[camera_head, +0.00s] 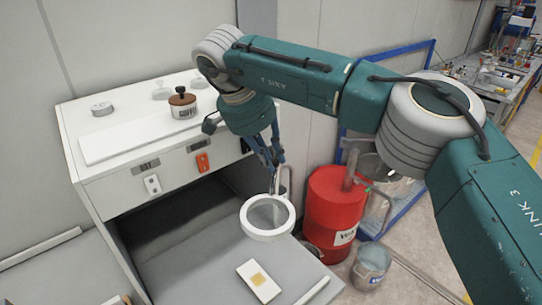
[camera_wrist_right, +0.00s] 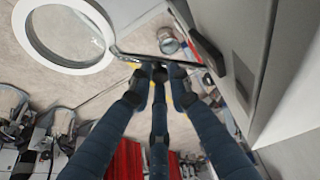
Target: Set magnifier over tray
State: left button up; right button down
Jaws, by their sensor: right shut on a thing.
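The magnifier is a round white ring (camera_head: 268,233) with a clear lens. My right gripper (camera_head: 274,172) is shut on its handle, and the ring hangs below the fingers. In the head view the ring appears above the grey lower surface, a little up from a small white tray (camera_head: 269,292) with a yellow square on it. The ring and tray do not overlap in the picture. In the right wrist view the magnifier (camera_wrist_right: 66,35) shows at the upper left, beyond the fingertips (camera_wrist_right: 160,72). My left gripper is not in view.
A white cabinet (camera_head: 110,195) with switches stands at left, with a dark-knobbed pot (camera_head: 183,104) on top. A red drum (camera_head: 335,205) and a metal bucket (camera_head: 370,265) stand right of the grey surface (camera_head: 190,265). This surface has bare room left of the tray.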

jog(key=c, duration=1.7)
grip_release()
jog(key=shift+w+r, duration=0.2)
jog(key=shift+r, duration=0.05)
jog(key=shift+o, duration=0.3)
jog(key=shift+d+f, duration=0.1)
jog(key=shift+s, duration=0.1)
jog(key=v, duration=1.2)
jog(key=shift+c, duration=0.5)
